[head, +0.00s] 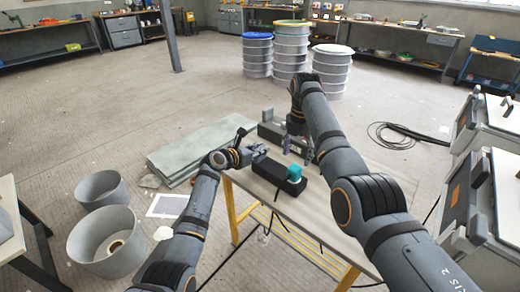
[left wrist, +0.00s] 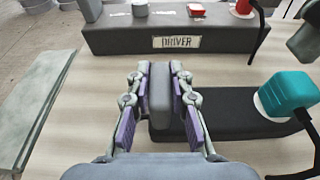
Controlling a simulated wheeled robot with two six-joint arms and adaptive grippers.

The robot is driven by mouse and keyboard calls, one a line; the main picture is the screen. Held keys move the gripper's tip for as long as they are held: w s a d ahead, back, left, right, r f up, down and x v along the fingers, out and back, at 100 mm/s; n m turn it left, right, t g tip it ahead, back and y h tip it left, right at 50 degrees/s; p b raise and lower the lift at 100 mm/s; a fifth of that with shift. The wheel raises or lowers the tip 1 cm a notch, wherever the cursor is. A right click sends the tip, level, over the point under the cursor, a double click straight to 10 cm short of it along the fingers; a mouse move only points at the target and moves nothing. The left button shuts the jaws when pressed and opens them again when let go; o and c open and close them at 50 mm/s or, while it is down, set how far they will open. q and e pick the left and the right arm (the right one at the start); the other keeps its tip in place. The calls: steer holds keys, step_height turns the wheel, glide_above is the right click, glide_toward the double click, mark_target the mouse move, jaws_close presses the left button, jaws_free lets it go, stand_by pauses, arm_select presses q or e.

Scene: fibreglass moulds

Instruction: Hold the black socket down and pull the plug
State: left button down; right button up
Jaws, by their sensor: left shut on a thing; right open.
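The black socket (head: 273,172) is a long block lying on the table. My left gripper (head: 256,151) is shut on its left end; the left wrist view shows the purple-padded fingers (left wrist: 160,100) on both sides of the socket (left wrist: 225,125). A teal plug (head: 294,172) sits on the socket's right part, with a white base and a black cable; it also shows in the left wrist view (left wrist: 288,92). My right gripper (head: 297,147) is open and points down, a little behind the plug and apart from it. Part of its fingers is hidden by the arm.
A dark grey box labelled DRIVER (left wrist: 170,38) stands behind the socket, with small red and grey parts on it. The table (head: 310,205) has bare room in front. Grey panels (head: 190,150) and round moulds (head: 105,235) lie left on the floor.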

mark_target(295, 168)
steer(key=shift+f, duration=3.95)
jaws_close()
steer(key=shift+r, duration=0.1)
steer(key=shift+r, duration=2.9)
steer(key=shift+r, duration=0.15)
steer(key=shift+r, duration=2.35)
